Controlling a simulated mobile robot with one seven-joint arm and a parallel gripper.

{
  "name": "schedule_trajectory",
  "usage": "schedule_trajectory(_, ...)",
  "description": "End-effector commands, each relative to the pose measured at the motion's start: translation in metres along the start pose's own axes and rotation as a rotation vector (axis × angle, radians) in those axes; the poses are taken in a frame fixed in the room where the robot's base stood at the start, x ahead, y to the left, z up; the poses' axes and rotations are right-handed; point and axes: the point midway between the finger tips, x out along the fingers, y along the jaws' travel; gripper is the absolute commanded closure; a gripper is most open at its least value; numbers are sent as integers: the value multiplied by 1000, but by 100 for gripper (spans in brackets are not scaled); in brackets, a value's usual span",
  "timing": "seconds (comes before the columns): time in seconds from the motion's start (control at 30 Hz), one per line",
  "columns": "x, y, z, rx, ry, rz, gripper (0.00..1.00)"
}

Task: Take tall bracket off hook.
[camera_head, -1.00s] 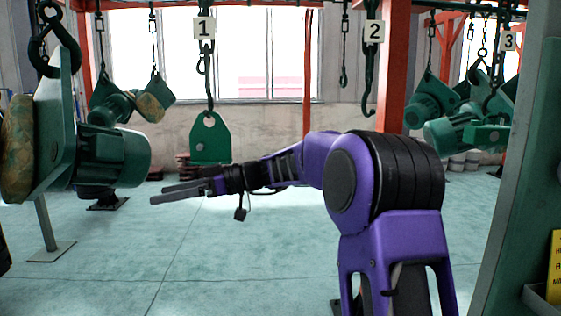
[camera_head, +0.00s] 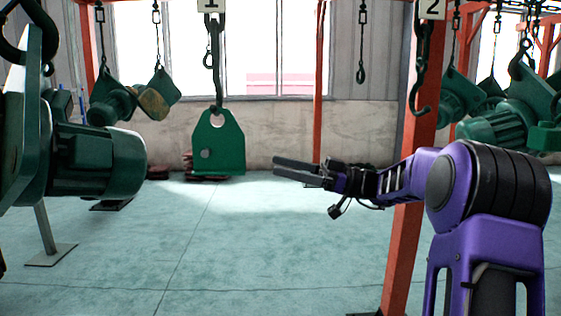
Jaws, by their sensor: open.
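A flat green bracket (camera_head: 226,155) with a hole near its top hangs upright from the dark hook (camera_head: 215,95) under the label 1, left of centre in the head view. A round grey spot shows on its face. My gripper (camera_head: 275,168) is on the end of my purple arm, to the right of the bracket in the picture. Its two fingers point left and are apart, with nothing between them. The fingertips do not overlap the bracket in the picture; the depth between them is hard to tell.
A large green motor part (camera_head: 95,160) hangs close at the left. A bare hook (camera_head: 418,85) hangs under label 2, beside a red post (camera_head: 402,250). More green parts (camera_head: 500,125) hang at the right. The floor below the bracket is clear.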

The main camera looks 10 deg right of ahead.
Motion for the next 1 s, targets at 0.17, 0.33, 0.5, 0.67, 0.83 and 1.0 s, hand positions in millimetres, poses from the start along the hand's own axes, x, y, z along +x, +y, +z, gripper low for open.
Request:
schedule_trajectory(0.17, 6, 0, 0, 0, -1, -2, 11)
schedule_trajectory(0.33, 22, 0, 0, -1, -1, -2, 11)
schedule_trajectory(0.5, 42, 0, 0, 0, -1, -3, 11)
schedule_trajectory(0.67, 63, -1, -2, 1, 0, -3, 11)
schedule_trajectory(0.83, 82, 0, -2, 1, -1, -3, 11)
schedule_trajectory(1.0, 99, 0, -2, 1, -1, -2, 11)
